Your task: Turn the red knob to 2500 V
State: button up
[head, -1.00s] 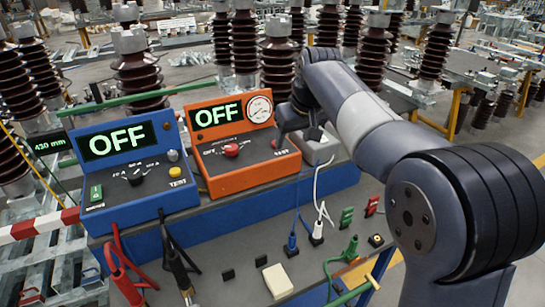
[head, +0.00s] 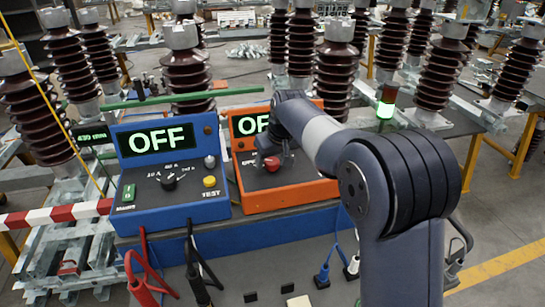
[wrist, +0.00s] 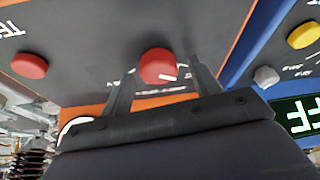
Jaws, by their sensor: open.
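The orange tester (head: 300,199) stands right of the blue one, its display reading OFF, partly covered by my arm. Its red knob (head: 271,163) is on the sloped panel, just below my gripper (head: 266,148). In the wrist view the red knob (wrist: 158,66) carries a white pointer mark and shows between the two fingers of my open gripper (wrist: 162,68). One finger is on each side of it; I cannot tell whether they touch it. The scale lettering is too blurred to read, so the setting is unclear.
A red button (wrist: 29,65) sits beside the knob on the same panel. The blue tester (head: 178,214), with a black knob (head: 168,181) and yellow TEST button (head: 209,181), stands close on the left. Red and black cables hang in front.

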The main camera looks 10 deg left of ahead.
jog(key=shift+c, duration=0.3)
jog(key=c, duration=0.9)
jog(key=shift+c, duration=0.2)
jog(key=shift+m, duration=0.3)
jog(key=m+h+p, duration=0.1)
jog(key=m, duration=0.2)
jog(key=shift+a+r+t, duration=0.1)
jog(key=shift+t, duration=0.3)
jog(key=m+h+p, duration=0.1)
jog(key=m+h, duration=0.1)
jog(key=m, duration=0.3)
jog(key=shift+a, duration=0.1)
jog(key=m+h+p, duration=0.1)
jog(key=m, duration=0.2)
jog(key=shift+m+h, duration=0.3)
jog(key=shift+m+g+h+p, duration=0.4)
jog(key=shift+m+h+p, duration=0.15)
jog(key=shift+m, duration=1.25)
